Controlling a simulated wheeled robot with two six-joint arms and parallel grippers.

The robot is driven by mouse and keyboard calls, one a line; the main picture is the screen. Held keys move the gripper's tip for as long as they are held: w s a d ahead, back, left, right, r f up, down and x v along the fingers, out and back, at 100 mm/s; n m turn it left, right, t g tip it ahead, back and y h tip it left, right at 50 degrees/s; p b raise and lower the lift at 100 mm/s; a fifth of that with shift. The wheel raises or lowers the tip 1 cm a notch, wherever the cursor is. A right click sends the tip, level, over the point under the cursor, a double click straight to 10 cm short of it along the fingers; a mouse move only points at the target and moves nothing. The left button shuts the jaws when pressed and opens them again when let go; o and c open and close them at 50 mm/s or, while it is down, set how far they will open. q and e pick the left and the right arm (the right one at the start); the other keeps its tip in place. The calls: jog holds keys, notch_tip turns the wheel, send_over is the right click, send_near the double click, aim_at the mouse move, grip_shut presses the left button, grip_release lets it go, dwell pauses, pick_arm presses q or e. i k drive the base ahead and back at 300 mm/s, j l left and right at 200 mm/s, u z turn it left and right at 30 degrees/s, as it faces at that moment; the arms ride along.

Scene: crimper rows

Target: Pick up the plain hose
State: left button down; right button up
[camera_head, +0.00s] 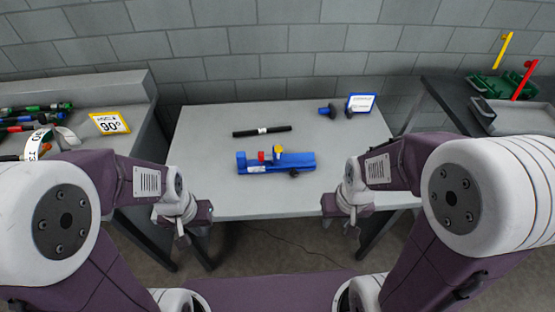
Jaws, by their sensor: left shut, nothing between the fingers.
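More dark hoses (30,118) with green, red and blue parts lie on the left table; which one is plain is too small to tell. My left gripper (183,241) is shut and empty, pointing down by the centre table's front left edge. My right gripper (352,231) hangs by the front right edge, away from the hoses; its fingers are too small to read.
A yellow-framed 90° sign (109,122) stands on the left table. A blue-framed sign (360,103) and a small blue-black part (327,111) are at the centre table's back right. The right table holds a grey tray (500,118) and green tools (487,84). The centre table's front is clear.

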aim_at(272, 130)
jog(key=i+j+u, duration=0.1)
jog(key=i+u, duration=0.25)
jog(key=u, duration=0.15)
jog(key=i+u, duration=0.45)
jog(key=k, duration=0.1)
